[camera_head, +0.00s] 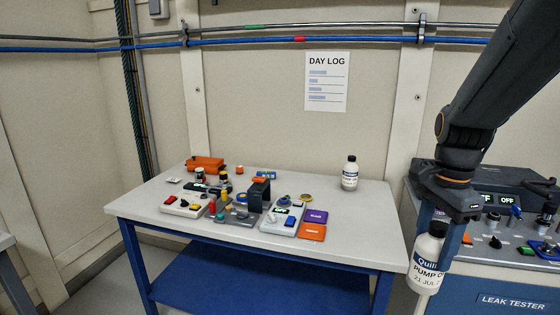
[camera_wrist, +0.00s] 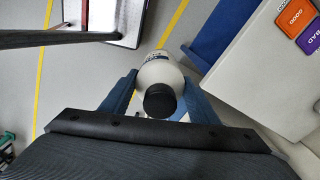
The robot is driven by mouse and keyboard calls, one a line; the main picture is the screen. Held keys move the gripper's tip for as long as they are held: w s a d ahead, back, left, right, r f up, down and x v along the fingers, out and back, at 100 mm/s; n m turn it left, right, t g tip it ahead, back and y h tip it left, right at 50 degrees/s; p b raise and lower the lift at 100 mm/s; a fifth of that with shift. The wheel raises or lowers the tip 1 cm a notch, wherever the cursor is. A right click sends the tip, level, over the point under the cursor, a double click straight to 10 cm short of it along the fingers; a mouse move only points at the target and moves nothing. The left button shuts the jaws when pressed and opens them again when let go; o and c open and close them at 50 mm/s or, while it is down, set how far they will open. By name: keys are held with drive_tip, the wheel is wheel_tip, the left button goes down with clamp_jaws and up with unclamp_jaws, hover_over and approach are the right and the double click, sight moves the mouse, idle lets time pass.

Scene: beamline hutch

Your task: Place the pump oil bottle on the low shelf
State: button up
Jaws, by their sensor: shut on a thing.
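The pump oil bottle (camera_head: 428,262) is white with a black cap, and its label reads "PUMP O…". My gripper (camera_head: 437,250) is shut on it and holds it upright in the air, just right of the table's right end. In the wrist view the bottle (camera_wrist: 158,72) sits between the two blue fingers of my gripper (camera_wrist: 157,85), black cap facing the camera. The low shelf (camera_head: 250,285) is the blue board under the worktable; its visible part is bare. A blue part under the table also shows in the wrist view (camera_wrist: 207,38).
The worktable (camera_head: 150,208) above the shelf carries switch boxes, coloured blocks and a second white bottle (camera_head: 350,173) with a black cap. A leak tester console (camera_head: 510,300) stands at right, close to the held bottle. Blue table legs (camera_head: 138,265) frame the shelf.

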drive_tip(key=shift+s+f, duration=0.15)
drive_tip(key=shift+s, duration=0.15)
drive_tip(key=w+a+f+n, duration=0.2)
drive_tip(key=a+f+n, duration=0.2)
drive_tip(key=f, duration=0.5)
drive_tip(key=w+a+f+n, duration=0.2)
drive_tip(key=a+f+n, duration=0.2)
drive_tip(key=f+n, duration=0.3)
drive_tip(key=w+a+f+n, duration=0.2)
drive_tip(key=a+f+n, duration=0.2)
drive_tip(key=f, duration=0.7)
drive_tip(key=shift+w+a+f+n, duration=0.3)
drive_tip(key=shift+a+f+n, duration=0.1)
drive_tip(key=shift+n, duration=0.5)
drive_tip(key=shift+s, duration=0.1)
